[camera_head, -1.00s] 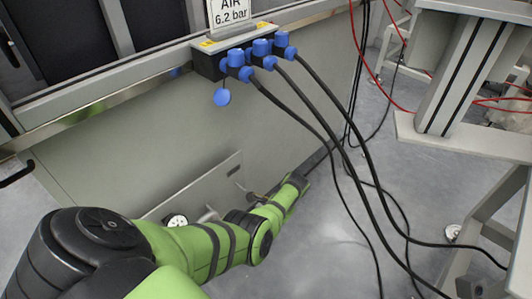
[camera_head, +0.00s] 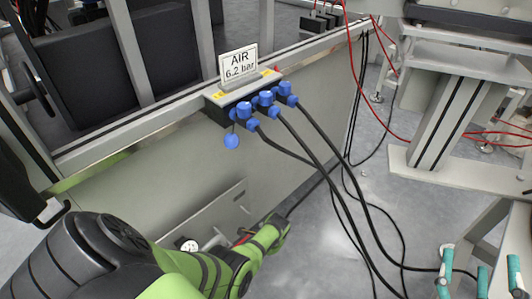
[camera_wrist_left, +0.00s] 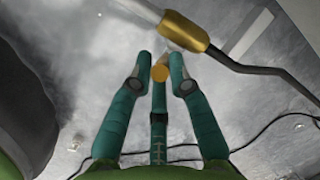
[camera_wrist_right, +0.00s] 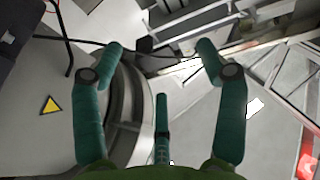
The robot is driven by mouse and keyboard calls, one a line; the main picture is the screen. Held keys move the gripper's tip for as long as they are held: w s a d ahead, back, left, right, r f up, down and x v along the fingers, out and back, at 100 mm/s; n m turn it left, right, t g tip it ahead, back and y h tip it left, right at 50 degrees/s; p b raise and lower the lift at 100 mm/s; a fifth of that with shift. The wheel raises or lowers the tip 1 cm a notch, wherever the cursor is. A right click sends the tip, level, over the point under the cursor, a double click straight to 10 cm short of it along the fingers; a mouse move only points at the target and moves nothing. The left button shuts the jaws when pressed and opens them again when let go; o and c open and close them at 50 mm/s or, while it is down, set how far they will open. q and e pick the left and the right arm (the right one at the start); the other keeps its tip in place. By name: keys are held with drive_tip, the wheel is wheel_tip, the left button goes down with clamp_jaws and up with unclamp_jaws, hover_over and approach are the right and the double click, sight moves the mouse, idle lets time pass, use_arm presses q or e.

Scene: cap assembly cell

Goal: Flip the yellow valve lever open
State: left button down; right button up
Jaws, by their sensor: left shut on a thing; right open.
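My left gripper (camera_wrist_left: 160,62) shows in the left wrist view with its teal fingers closed in around a small round yellow piece (camera_wrist_left: 160,73). It looks like the end of the valve lever, but the rest of it is hidden. Just beyond the fingertips is a gold-yellow cylindrical fitting (camera_wrist_left: 185,31) between a pale pipe and a black hose. In the head view my left arm covers its fingers and the lever. My right gripper (camera_head: 481,268) is open and empty at the bottom right of the head view; its spread fingers also show in the right wrist view (camera_wrist_right: 162,58).
A manifold with blue connectors (camera_head: 265,101) and black hoses sits on the bench edge under an "AIR 6.2 bar" sign (camera_head: 239,64). Hoses hang down to the grey floor right of the panel (camera_head: 160,185). A grey frame (camera_head: 440,110) stands at right.

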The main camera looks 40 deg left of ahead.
use_arm(q)
drive_tip(key=shift+a+p, duration=0.3)
drive_tip(key=shift+a, duration=0.15)
use_arm(e)
drive_tip(key=f+g, duration=0.1)
drive_tip(key=d+f+h, duration=0.1)
drive_tip(key=f, duration=0.1)
drive_tip(key=w+f+g, duration=0.1)
drive_tip(key=f, duration=0.1)
drive_tip(key=shift+d+f+m+g+h, duration=0.2)
drive_tip(key=shift+f+m+g+h, duration=0.1)
drive_tip(key=shift+m+h, duration=0.1)
use_arm(q)
drive_tip(key=c, duration=1.2)
unclamp_jaws()
drive_tip(key=shift+s, duration=0.1)
drive_tip(key=shift+c, duration=0.2)
drive_tip(key=shift+d, duration=0.1)
use_arm(e)
drive_tip(key=shift+a, duration=0.1)
use_arm(q)
drive_tip(key=shift+d+r, duration=0.1)
drive_tip(key=v, duration=1.1)
drive_tip(key=shift+s+r, duration=0.25)
drive_tip(key=shift+r, duration=0.15)
